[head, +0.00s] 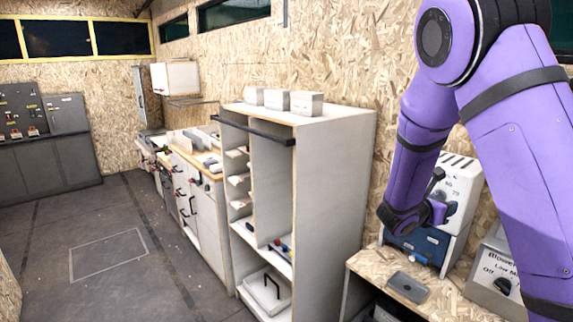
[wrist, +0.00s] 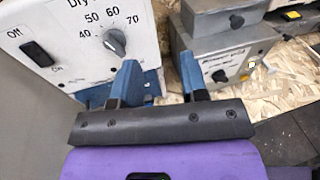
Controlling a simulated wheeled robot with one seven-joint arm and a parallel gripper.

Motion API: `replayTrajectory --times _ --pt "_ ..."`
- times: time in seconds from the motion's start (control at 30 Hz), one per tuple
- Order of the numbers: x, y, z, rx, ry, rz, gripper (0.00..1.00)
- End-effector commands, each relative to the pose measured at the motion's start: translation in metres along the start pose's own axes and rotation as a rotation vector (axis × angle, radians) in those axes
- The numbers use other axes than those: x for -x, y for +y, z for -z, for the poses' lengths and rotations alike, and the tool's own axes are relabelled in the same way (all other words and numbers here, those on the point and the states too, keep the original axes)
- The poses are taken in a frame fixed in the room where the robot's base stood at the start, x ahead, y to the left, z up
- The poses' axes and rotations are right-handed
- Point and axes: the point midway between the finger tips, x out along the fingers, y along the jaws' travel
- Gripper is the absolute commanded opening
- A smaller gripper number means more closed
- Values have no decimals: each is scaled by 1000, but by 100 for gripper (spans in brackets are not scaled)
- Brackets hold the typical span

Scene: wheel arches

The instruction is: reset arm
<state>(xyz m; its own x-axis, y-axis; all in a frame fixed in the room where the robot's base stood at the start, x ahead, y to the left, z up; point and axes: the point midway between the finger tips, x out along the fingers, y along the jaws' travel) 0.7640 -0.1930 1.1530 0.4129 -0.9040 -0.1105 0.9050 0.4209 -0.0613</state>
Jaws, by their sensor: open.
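My purple arm reaches down from the upper right in the head view. My gripper (head: 440,210) is in front of the white and blue machine (head: 462,185) on the wooden bench. In the wrist view my gripper (wrist: 157,85) has its two blue fingers well apart, with nothing between them. The machine's white panel (wrist: 75,40) is just beyond the left finger, with a grey dial (wrist: 115,41) and a dark switch (wrist: 36,54). I cannot tell whether the finger touches the machine.
A grey blower box (head: 495,275) stands at the right end of the bench (head: 365,262). A dark flat plate (head: 408,287) lies on the bench. A tall open cabinet (head: 335,190) stands left of it. The floor (head: 150,275) farther left is clear.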

Motion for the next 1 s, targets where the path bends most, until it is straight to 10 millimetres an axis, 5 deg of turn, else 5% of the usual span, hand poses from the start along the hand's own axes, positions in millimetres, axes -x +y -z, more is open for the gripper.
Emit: replayTrajectory --times 0.2,0.5,1.0 --pt "14 -64 -37 -327 168 203 40" --pt "55 -138 -66 -759 396 449 40" --pt "158 -220 -94 -1449 796 793 40"
